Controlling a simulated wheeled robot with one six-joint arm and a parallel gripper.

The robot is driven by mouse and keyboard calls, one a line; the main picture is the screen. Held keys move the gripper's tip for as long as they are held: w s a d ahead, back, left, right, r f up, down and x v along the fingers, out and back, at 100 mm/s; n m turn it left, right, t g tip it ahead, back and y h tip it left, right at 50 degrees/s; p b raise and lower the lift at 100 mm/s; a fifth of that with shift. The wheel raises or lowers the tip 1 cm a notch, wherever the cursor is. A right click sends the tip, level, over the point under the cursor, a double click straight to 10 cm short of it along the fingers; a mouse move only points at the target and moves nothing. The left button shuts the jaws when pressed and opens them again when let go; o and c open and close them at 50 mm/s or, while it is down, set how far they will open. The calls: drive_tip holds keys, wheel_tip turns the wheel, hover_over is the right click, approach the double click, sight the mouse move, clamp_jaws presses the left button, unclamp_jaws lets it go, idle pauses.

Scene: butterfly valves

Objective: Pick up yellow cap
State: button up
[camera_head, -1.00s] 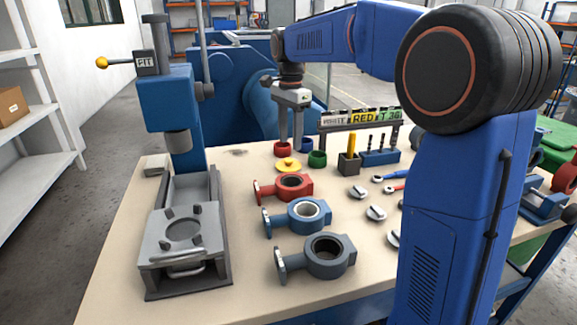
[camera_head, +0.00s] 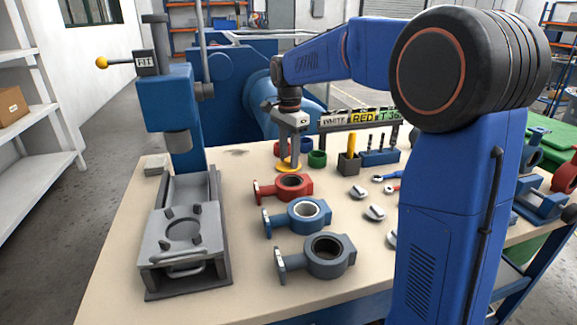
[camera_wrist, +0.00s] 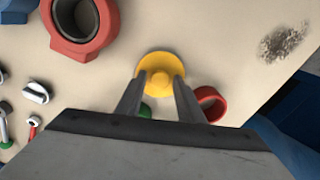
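The yellow cap (camera_head: 288,165) is a round disc with a raised knob, lying on the light table behind the red valve body. It also shows in the wrist view (camera_wrist: 160,72). My gripper (camera_head: 290,163) points down over the cap, and its fingers hide part of it. In the wrist view my gripper (camera_wrist: 156,85) has its two fingers apart, one on each side of the knob. I cannot tell whether the fingers touch the cap.
A red ring (camera_wrist: 210,103) lies close beside the right finger in the wrist view. A green ring (camera_head: 317,158) is right of the cap. The red valve body (camera_head: 288,187) is in front.

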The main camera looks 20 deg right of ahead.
sight(289, 159)
clamp_jaws()
drive_tip(key=shift+r, duration=0.1)
wheel_tip(289, 159, up, 13)
idle(0.7)
